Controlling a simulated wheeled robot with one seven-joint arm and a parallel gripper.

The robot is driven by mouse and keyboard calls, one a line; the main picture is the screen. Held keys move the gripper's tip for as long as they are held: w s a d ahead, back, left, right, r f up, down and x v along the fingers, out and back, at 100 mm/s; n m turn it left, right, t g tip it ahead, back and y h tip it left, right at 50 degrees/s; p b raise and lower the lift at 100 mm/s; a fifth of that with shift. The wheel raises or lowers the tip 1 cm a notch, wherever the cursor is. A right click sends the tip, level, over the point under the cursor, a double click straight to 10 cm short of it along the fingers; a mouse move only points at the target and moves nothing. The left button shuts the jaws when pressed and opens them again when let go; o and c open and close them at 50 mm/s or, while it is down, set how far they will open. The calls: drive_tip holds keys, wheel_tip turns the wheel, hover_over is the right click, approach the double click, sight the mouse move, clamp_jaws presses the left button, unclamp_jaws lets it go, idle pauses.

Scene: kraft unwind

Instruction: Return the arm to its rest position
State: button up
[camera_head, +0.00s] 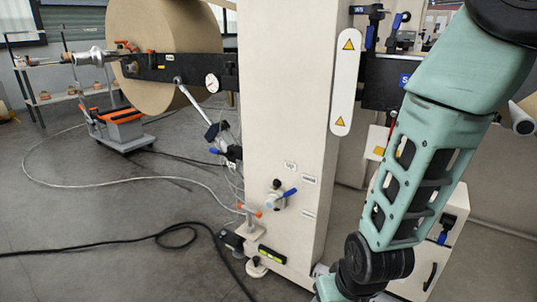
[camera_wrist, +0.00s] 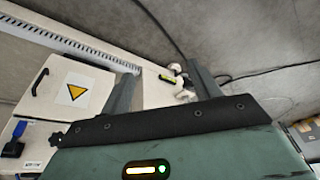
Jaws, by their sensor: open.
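My gripper (camera_wrist: 163,72) shows in the wrist view with its two grey fingers spread apart. Nothing sits between the fingers. Behind them lie part of a pale machine base and grey floor. In the head view my teal arm (camera_head: 425,165) hangs down the right side, bent at a dark joint near the bottom edge. My gripper itself is out of that view.
A cart (camera_head: 120,125) stands at left.

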drive_tip(key=s+d+r+n+g, duration=0.1)
drive_tip(key=s+r+n+g, duration=0.3)
drive_tip(key=s+r, duration=1.1)
wheel_tip(320, 180, up, 24)
drive_tip(key=w+n+t+p, duration=0.1)
drive_tip(key=p, duration=2.1)
drive_tip(key=shift+h+p, duration=0.3)
drive_tip(key=shift+p, duration=0.1)
drive_tip(key=shift+w, duration=0.1)
idle(0.7)
